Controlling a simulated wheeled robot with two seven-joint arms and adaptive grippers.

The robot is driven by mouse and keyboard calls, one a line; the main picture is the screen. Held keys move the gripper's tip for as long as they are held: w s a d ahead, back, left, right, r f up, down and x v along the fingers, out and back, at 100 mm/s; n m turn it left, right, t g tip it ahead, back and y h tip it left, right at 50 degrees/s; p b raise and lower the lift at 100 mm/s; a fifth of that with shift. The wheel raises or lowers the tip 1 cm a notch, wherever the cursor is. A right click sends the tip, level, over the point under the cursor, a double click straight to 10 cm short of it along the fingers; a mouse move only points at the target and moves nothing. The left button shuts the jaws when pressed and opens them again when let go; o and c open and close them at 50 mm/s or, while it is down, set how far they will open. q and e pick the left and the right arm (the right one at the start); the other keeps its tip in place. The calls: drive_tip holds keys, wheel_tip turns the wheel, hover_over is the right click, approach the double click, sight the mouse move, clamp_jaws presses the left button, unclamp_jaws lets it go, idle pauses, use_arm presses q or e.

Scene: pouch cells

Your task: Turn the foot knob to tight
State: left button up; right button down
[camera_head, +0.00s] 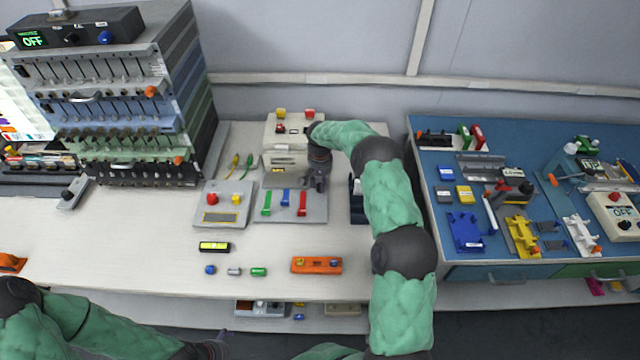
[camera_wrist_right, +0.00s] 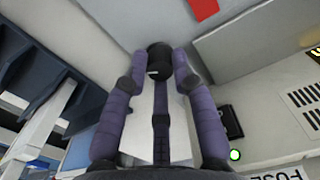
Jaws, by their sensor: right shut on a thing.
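In the right wrist view, a black round knob (camera_wrist_right: 159,58) with a white mark sits between the fingertips of my right gripper (camera_wrist_right: 160,68). The purple fingers are shut on it from both sides. In the head view, my right gripper (camera_head: 317,182) is at the right side of a cream machine (camera_head: 277,160), above a grey plate with coloured levers, and the knob is hidden there. Which way the white mark points relative to any tight mark cannot be told. My left gripper (camera_head: 210,349) is at the bottom edge, partly cut off, its fingers unclear.
A grey plate with green, blue and red levers (camera_head: 318,212) lies below my right gripper. A panel with red and yellow buttons (camera_head: 238,222) is left of it. An orange block (camera_head: 317,265) lies nearer the front. The table's left front is mostly clear.

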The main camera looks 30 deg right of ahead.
drive_tip(key=m, duration=0.5)
drive_tip(key=shift+m+b, duration=0.3)
drive_tip(key=m, duration=0.4)
drive_tip(key=shift+m, duration=0.3)
drive_tip(key=c, duration=1)
unclamp_jaws()
wheel_tip(320, 180, up, 12)
